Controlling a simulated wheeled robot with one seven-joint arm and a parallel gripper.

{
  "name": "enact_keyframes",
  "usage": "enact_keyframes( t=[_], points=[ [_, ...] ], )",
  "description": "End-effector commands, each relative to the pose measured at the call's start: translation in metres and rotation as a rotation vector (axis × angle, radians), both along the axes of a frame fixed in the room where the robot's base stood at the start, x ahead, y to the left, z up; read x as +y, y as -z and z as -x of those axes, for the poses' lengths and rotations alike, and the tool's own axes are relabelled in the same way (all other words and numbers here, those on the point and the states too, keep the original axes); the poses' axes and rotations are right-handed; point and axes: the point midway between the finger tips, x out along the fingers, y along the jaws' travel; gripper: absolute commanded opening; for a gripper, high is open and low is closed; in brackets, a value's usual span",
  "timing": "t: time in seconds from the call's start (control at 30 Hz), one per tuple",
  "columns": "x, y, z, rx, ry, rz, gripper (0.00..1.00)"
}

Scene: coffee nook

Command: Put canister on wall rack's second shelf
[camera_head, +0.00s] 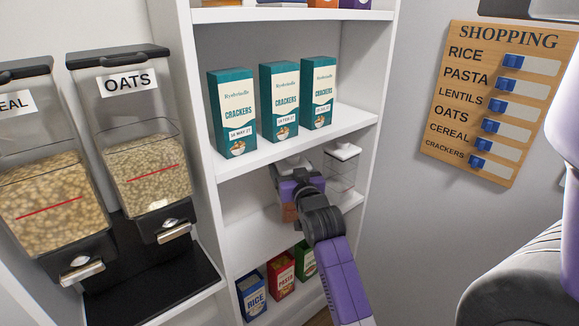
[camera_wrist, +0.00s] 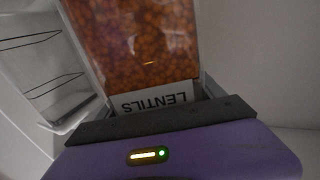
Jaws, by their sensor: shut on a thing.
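My gripper (camera_head: 299,184) reaches into the white wall rack (camera_head: 204,120), into the bay below the crackers. It is shut on a clear canister with a white lid (camera_head: 292,163), partly hidden by my gripper and wrist. In the wrist view the canister (camera_wrist: 145,45) is full of orange lentils, with a LENTILS label shown upside down at the gripper (camera_wrist: 165,112). The canister looks roughly upright. I cannot tell whether its base touches the shelf (camera_head: 250,236). A second white-lidded clear canister (camera_head: 341,170), seemingly empty, stands to its right; it also shows in the wrist view (camera_wrist: 38,70).
Several teal cracker boxes (camera_head: 279,105) stand on the shelf above. Rice (camera_head: 252,297), pasta (camera_head: 281,275) and a green box (camera_head: 305,260) stand below. Oats (camera_head: 140,130) and cereal (camera_head: 42,180) dispensers are at left. A shopping board (camera_head: 490,105) hangs at right. The shelf's left part looks clear.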

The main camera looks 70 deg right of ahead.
Motion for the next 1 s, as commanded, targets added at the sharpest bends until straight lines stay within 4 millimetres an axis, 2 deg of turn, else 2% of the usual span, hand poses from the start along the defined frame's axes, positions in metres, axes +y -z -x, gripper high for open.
enact_keyframes(
  t=[0.27,0.3,0.33,0.73,0.87,1.0],
  points=[
    [0.000,0.000,0.000,-0.004,-0.001,0.006,0.04],
    [0.000,0.003,0.000,0.000,0.000,0.000,0.81],
    [0.000,0.003,0.000,0.001,0.000,-0.001,0.86],
    [0.001,-0.001,0.001,0.001,0.000,-0.001,0.86],
    [0.016,0.002,0.011,0.003,-0.001,-0.001,0.86],
    [0.040,0.003,0.028,0.002,-0.002,-0.001,0.86]
  ],
)
